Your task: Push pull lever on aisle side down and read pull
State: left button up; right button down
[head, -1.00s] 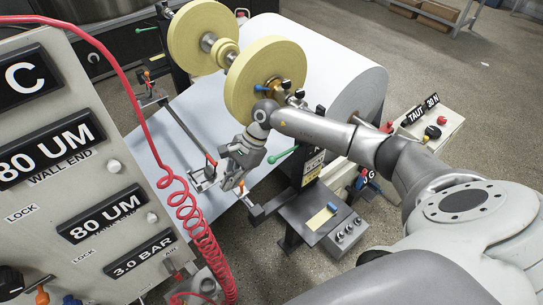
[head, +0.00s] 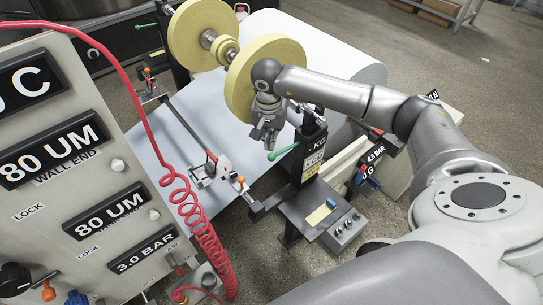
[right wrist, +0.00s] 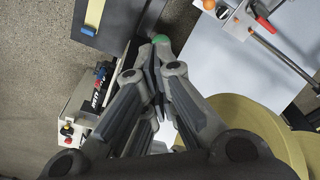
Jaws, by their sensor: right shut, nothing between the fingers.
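A lever with a green handle (head: 283,152) sticks out to the left from the near black post (head: 312,135); its green end also shows in the right wrist view (right wrist: 160,38). A label on that post reads "KG", with any figure before it hidden or unreadable. My right gripper (head: 269,145) points down just above and beside the green handle, in front of the near yellow roll. In the right wrist view my right gripper (right wrist: 152,68) has its fingers together, empty, with the green end just beyond the tips. Contact cannot be told. My left gripper is not in view.
A white paper web (head: 165,140) runs under the yellow rolls (head: 270,55). A metal rail with an orange knob (head: 240,181) lies left of the post. A grey control box (head: 325,215) stands below it. A panel (head: 60,170) and a red coiled hose (head: 185,205) fill the left.

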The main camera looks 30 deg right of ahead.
aim_at(271, 157)
jog(key=shift+w+d+f+b, duration=0.15)
jog(key=shift+f+b, duration=0.75)
jog(key=shift+f, duration=0.8)
jog(key=shift+w+d+f+b, duration=0.1)
jog(key=shift+f+b, duration=0.8)
jog(key=shift+f, duration=0.8)
